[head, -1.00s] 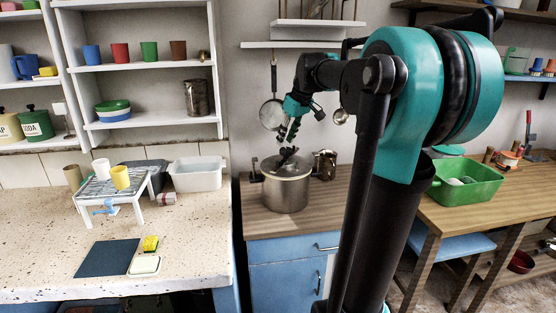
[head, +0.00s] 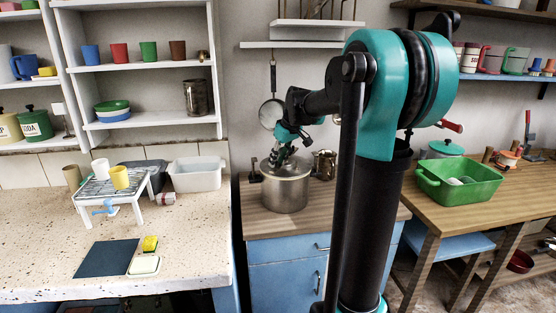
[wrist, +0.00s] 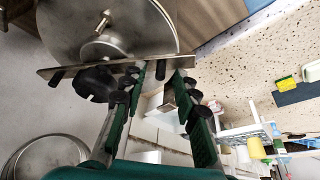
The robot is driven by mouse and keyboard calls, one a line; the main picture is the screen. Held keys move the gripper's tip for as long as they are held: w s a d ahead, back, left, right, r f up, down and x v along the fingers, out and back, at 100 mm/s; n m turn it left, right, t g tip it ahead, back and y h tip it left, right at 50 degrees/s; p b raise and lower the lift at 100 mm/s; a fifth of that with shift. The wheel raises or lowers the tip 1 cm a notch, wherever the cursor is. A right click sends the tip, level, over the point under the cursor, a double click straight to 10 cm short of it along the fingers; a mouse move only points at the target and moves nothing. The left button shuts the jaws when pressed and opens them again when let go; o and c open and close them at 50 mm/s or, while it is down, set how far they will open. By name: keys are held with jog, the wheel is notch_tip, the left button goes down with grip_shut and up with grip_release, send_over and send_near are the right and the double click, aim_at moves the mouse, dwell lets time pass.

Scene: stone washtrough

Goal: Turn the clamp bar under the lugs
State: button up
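The steel pot (head: 286,192) stands on the wooden counter with its lid (head: 297,169) on. In the wrist view, the metal clamp bar (wrist: 65,70) spans the lid (wrist: 65,25), with a dark knob (wrist: 95,83) near its middle. My gripper (head: 279,162) is low over the lid in the head view and covers the knob there. In the wrist view, my gripper (wrist: 160,70) is open, its two green fingers apart around the bar's right part, to the right of the knob. I cannot tell whether the fingers touch the bar. The lugs are not clear.
A metal jug (head: 325,164) stands close right of the pot, and a pan (head: 271,113) hangs on the wall behind. A pale speckled counter (head: 190,245) with a white rack (head: 139,193) and a white tub (head: 197,175) is at the left. A green basin (head: 460,188) stands at the right.

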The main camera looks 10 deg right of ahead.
grip_shut()
jog(key=shift+a, duration=0.1)
dwell(0.3)
jog(key=shift+w+a+m+t+h, duration=0.2)
jog(key=shift+w+a+m, duration=0.15)
jog(key=shift+m, duration=0.3)
jog(key=shift+w+a+m+t+h, duration=0.1)
jog(key=shift+w+a+m+h, duration=0.25)
jog(key=shift+m, duration=0.3)
jog(key=w+a+m, duration=0.1)
jog(key=m, duration=0.1)
jog(key=shift+w+a+m+h, duration=0.15)
jog(key=shift+a+m+h, duration=0.05)
jog(key=shift+m+h, duration=0.15)
jog(key=w+m, duration=0.1)
jog(key=w+a+m+h, duration=0.1)
jog(key=m, duration=0.1)
jog(key=shift+w+m+h, duration=0.4)
jog(key=shift+w+m, duration=0.2)
jog(key=shift+m, duration=0.25)
